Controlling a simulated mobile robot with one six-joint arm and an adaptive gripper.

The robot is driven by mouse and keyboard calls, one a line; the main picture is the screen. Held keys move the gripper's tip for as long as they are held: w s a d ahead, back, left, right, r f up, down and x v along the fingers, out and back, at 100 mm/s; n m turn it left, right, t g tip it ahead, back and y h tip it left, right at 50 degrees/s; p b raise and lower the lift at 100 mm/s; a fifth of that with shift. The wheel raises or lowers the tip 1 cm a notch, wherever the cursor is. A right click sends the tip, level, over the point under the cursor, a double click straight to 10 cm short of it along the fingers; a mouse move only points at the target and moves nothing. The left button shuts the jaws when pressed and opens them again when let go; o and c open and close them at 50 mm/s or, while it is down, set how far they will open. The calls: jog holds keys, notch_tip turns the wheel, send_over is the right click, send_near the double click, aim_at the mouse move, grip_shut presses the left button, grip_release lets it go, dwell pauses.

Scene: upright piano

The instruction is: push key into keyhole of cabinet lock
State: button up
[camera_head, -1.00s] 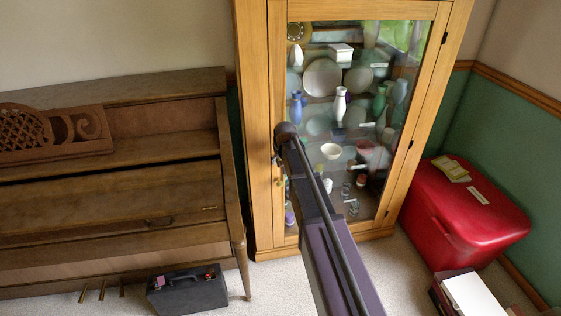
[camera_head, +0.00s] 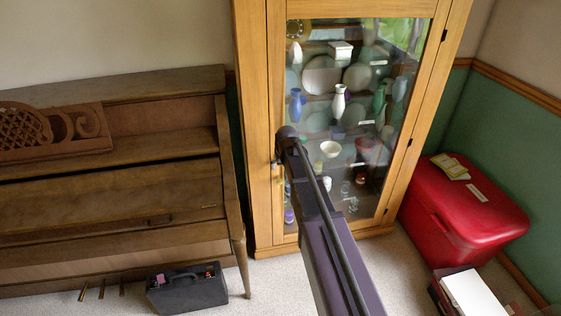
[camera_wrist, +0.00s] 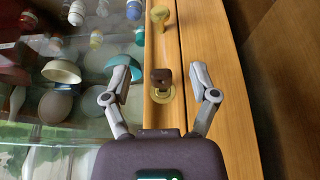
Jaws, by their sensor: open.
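In the wrist view a dark brown key (camera_wrist: 162,76) stands at the round brass lock plate (camera_wrist: 163,93) on the wooden door frame of the cabinet. Its bow faces the camera, and I cannot tell how deep its shaft sits in the keyhole. My gripper (camera_wrist: 160,67) is open, with one finger on each side of the key and a clear gap to both. The glass-fronted cabinet (camera_head: 258,205) stands upright in the head view. There my arm covers part of the door, and the key and lock cannot be made out.
A brass knob (camera_wrist: 160,16) is on the door frame, beyond the key in the wrist view. Vases and bowls stand behind the glass. A piano (camera_head: 110,190) is at left, with a black case (camera_head: 188,290) on the floor. A red chest (camera_head: 455,215) is at right.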

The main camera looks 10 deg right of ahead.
jog(key=shift+s, duration=2.4)
jog(key=s+a+f+g, duration=0.2)
jog(key=s+g, duration=0.2)
jog(key=s, duration=1.9)
notch_tip(320, 180, up, 21)
jog(key=p, duration=2)
jog(key=shift+f+g, duration=0.2)
jog(key=shift+g, duration=0.1)
jog(key=shift+s, duration=0.1)
